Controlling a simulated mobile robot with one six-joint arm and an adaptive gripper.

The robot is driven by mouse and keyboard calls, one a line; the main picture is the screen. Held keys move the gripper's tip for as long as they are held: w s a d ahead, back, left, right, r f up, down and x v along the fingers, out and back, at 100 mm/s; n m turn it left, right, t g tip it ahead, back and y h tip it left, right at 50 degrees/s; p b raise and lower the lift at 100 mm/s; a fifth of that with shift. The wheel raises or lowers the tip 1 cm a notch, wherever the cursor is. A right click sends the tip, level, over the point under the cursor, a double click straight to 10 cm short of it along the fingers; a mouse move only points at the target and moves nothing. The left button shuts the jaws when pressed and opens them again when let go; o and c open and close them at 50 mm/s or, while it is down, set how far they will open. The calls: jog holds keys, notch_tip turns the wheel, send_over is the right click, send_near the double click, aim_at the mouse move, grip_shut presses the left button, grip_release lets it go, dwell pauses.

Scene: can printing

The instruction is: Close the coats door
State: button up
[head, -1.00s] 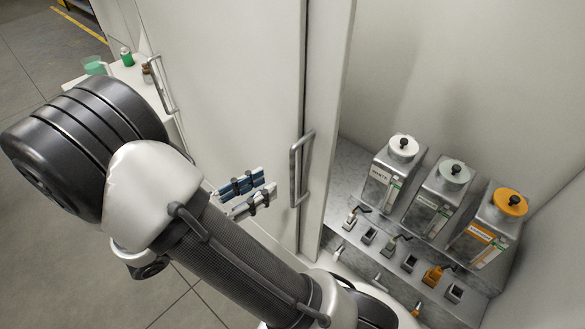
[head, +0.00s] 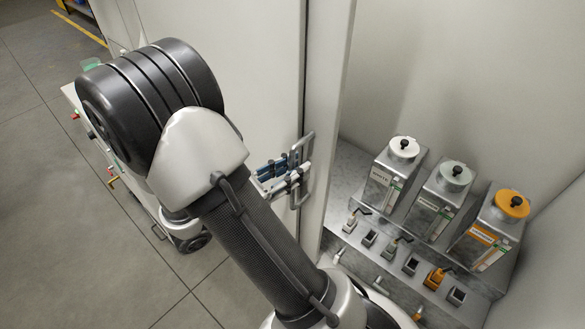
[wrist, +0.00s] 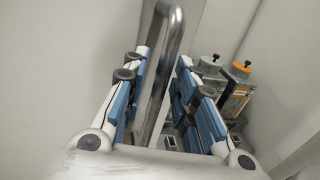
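The coats door is a tall pale panel (head: 250,70) left of the open cabinet in the head view. Its upright metal bar handle (head: 306,141) is near the panel's right edge. My gripper (head: 296,175) is at this handle. In the wrist view the handle (wrist: 170,60) runs between the two blue-and-white fingers of my gripper (wrist: 160,75), with gaps visible beside it. The fingers are apart and do not appear clamped on the bar. In the head view my arm hides the lower part of the door.
The open cabinet holds metal canisters with white (head: 404,147), pale green (head: 455,173) and orange lids (head: 512,204). A stepped metal shelf (head: 345,180) with several small fittings is in front of them. A wheeled cart (head: 85,125) stands at the left, with bare floor before it.

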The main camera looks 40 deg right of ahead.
grip_shut()
dwell(0.6)
